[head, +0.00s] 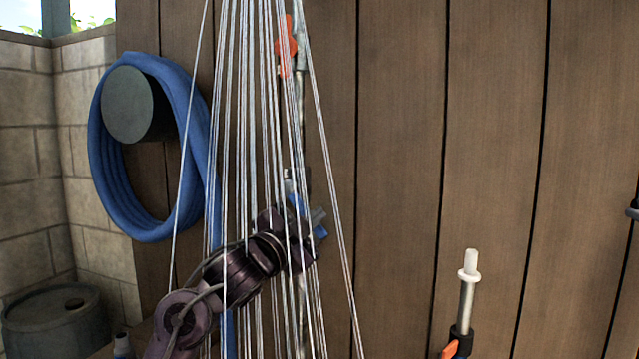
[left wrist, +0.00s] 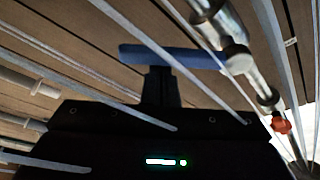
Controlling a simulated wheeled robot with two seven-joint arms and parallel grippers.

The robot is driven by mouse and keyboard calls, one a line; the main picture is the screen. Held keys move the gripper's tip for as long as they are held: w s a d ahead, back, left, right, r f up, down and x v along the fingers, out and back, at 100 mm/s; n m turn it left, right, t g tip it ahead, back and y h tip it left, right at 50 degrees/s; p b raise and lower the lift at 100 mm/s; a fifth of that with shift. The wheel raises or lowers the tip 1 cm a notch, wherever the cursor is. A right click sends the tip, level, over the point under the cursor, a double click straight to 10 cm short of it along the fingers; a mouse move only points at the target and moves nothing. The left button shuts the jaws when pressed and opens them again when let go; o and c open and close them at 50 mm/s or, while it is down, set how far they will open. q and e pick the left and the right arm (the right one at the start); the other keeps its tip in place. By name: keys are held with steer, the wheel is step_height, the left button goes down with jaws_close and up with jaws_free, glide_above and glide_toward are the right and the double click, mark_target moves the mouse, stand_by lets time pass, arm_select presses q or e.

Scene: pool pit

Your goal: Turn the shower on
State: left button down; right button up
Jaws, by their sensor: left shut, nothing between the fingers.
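White streams of water (head: 262,110) fall in a fan from above the top edge of the head view, in front of the plank wall. Behind them a metal pipe runs up the wall and also crosses the left wrist view (left wrist: 234,48). A blue lever (left wrist: 180,57) sits beside the pipe, and part of it shows in the head view (head: 320,232). My left gripper (head: 316,216) is shut and empty at the blue lever. Its fingertips (left wrist: 160,72) overlap the lever in the left wrist view; contact is unclear. My right gripper is out of view.
A red handle (head: 286,45) is higher on the pipe. A coiled blue hose (head: 150,225) hangs on a round holder (head: 130,104) at left. A grey barrel (head: 55,325) stands in the left corner. A pole with an orange clip (head: 467,290) is at right.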

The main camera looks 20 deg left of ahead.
arm_select(q)
steer(key=shift+a+f+m+g+p, duration=0.15)
steer(key=shift+a+f+m+g, duration=0.5)
steer(key=shift+m, duration=0.8)
steer(key=shift+a+f+m+g+p, duration=0.3)
steer(key=shift+a+m, duration=0.6)
steer(key=shift+m, duration=0.6)
steer(key=shift+a+f+m+g+p, duration=0.1)
steer(key=shift+a+f+m+g, duration=0.45)
steer(key=shift+m, duration=0.9)
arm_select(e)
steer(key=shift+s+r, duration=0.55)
arm_select(q)
steer(key=shift+a+r, duration=0.15)
steer(key=shift+a, duration=0.05)
steer(key=shift+w, duration=0.1)
